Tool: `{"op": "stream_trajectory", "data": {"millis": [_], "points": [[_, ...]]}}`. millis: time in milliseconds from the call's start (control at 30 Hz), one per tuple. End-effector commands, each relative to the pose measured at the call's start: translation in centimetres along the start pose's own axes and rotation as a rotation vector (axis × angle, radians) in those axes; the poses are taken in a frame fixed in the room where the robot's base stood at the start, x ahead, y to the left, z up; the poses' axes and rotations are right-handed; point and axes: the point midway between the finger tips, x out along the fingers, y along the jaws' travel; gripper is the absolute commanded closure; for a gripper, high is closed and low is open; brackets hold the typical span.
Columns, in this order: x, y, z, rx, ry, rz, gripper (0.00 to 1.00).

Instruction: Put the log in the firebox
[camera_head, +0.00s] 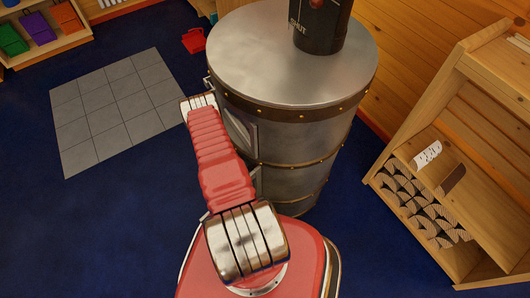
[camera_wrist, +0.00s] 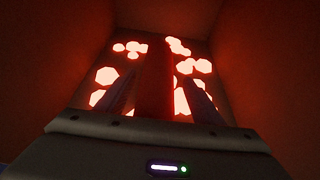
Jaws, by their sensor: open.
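The grey metal stove (camera_head: 290,130) stands ahead of me, and my red arm reaches along its left side. My gripper is hidden in the head view. In the wrist view my gripper (camera_wrist: 160,100) is inside the dark red-lit firebox (camera_wrist: 245,80), its two fingers spread apart. A long dark red bar, apparently the log (camera_wrist: 155,80), stands out between the fingers against the glowing embers (camera_wrist: 106,75). Whether it touches the fingers or rests on the embers I cannot tell.
A wooden rack (camera_head: 480,65) with stacked logs (camera_head: 415,205) and a white piece (camera_head: 427,155) stands at the right. Grey floor tiles (camera_head: 115,110) lie left. Coloured bins (camera_head: 40,27) stand at the far left. Blue floor between is clear.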

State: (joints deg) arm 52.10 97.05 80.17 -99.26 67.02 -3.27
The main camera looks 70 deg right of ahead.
Motion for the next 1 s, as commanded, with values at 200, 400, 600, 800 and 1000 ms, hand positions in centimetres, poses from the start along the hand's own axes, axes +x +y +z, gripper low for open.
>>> {"op": "stream_trajectory", "data": {"millis": [200, 400, 600, 800, 1000], "points": [[-3.0, 0.1, 0.0, -0.002, 0.0, 0.004, 0.39], [-6.1, 0.1, 0.0, -0.001, 0.0, 0.004, 0.39], [-9.1, 0.1, 0.0, -0.001, 0.0, 0.004, 0.39], [-11.0, 0.1, 0.0, 0.0, 0.0, 0.002, 0.39], [-11.4, 0.0, 0.0, 0.0, 0.0, 0.001, 0.39]]}}
